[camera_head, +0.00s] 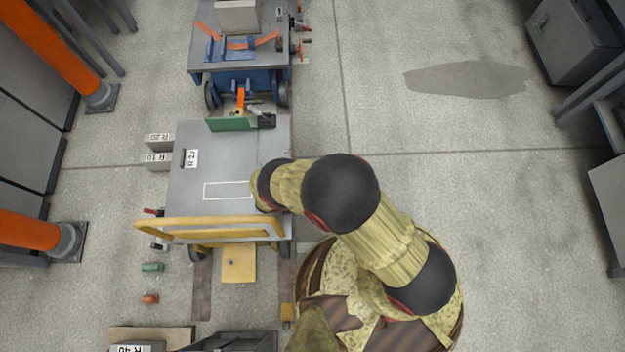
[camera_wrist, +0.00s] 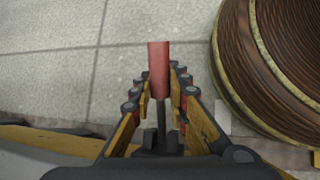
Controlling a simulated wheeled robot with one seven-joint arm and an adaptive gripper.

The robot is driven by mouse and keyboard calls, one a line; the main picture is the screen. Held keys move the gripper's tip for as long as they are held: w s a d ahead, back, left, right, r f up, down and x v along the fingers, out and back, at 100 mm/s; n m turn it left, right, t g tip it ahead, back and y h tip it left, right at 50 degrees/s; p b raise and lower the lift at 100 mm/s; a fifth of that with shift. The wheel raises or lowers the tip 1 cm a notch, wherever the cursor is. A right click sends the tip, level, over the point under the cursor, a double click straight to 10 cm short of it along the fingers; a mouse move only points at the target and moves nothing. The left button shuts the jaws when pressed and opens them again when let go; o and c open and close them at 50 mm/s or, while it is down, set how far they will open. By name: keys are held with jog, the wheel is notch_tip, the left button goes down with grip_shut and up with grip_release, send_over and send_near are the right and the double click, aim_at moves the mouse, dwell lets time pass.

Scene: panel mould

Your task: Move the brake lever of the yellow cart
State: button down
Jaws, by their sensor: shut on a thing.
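The yellow cart (camera_head: 212,165) has a grey top and a yellow push rail (camera_head: 210,222) at its near end. In the wrist view, a lever with a red grip (camera_wrist: 159,65) on a thin dark rod stands between the fingers of my gripper (camera_wrist: 160,82). My gripper is shut on this brake lever, with the red end reaching past the fingertips. In the head view my arm hides the gripper and this lever, at the cart's right side. Another small red-ended lever (camera_head: 152,212) shows on the cart's left side.
A blue cart (camera_head: 240,72) stands beyond the yellow one, with a green piece (camera_head: 232,124) near their joint. Orange posts (camera_head: 30,230) stand at the left. Small green and red items (camera_head: 150,298) lie on the floor at lower left.

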dwell(0.4)
jog(key=c, duration=1.7)
grip_release()
jog(key=shift+a+r, duration=0.1)
jog(key=v, duration=1.1)
jog(key=shift+s+a+r, duration=0.1)
jog(key=shift+a+r, duration=0.15)
jog(key=shift+a, duration=0.1)
